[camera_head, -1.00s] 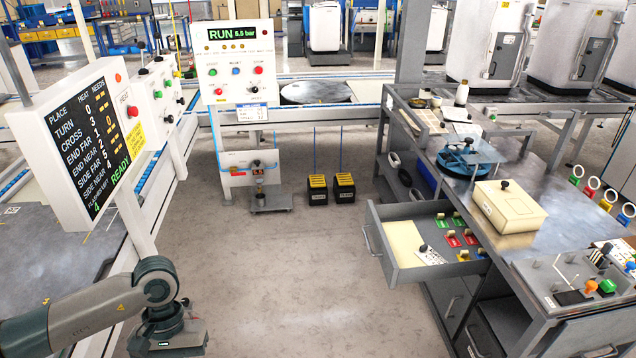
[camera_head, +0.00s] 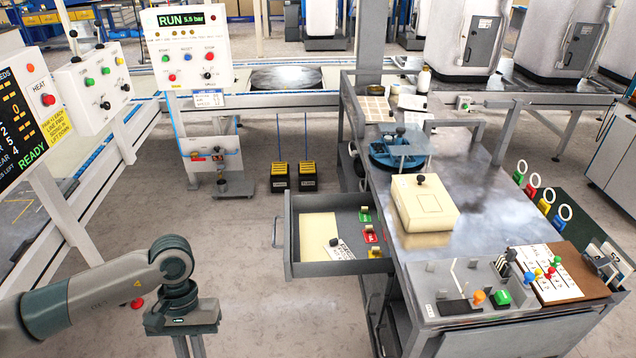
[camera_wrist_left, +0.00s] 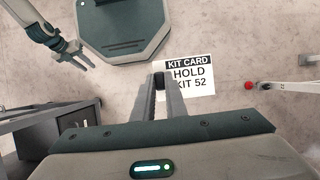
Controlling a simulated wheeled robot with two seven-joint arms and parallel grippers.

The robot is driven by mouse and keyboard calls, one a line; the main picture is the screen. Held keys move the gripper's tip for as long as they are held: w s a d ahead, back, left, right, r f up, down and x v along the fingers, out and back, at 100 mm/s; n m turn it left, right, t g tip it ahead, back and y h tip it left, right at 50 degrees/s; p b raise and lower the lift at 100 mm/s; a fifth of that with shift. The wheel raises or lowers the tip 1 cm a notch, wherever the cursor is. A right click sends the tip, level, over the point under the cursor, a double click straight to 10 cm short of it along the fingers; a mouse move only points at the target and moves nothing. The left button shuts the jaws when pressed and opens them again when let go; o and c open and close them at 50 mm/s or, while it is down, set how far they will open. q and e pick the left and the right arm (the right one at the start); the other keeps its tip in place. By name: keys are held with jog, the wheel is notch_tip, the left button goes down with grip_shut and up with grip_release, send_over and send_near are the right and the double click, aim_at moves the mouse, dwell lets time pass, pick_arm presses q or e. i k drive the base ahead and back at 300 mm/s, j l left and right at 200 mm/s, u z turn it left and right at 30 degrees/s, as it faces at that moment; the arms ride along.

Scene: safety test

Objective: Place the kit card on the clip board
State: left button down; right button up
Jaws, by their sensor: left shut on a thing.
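My left gripper (camera_wrist_left: 168,95) is shut on the white kit card (camera_wrist_left: 190,80), which reads "KIT CARD HOLD KIT 52" in the left wrist view. The card is held over open floor. In the head view the left gripper (camera_head: 188,346) points down at lower left, its fingertips and the card cut off by the bottom edge. A brown board with a white sheet (camera_head: 562,275), apparently the clip board, lies at the bench's right end, far from the card. Coloured pegs stand at the sheet. My right gripper (camera_wrist_left: 70,50) looks open and empty in the left wrist view.
An open drawer (camera_head: 290,262) juts from the bench toward my left arm, with a card and coloured tags inside. A cream box (camera_head: 424,203), a blue round fixture (camera_head: 398,150) and a grey peg panel (camera_head: 450,302) stand on the bench. Floor between arm and drawer is clear.

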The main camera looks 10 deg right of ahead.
aim_at(574, 268)
jog(key=l, duration=2.25)
jog(key=k+l, duration=0.15)
jog(key=l, duration=2.05)
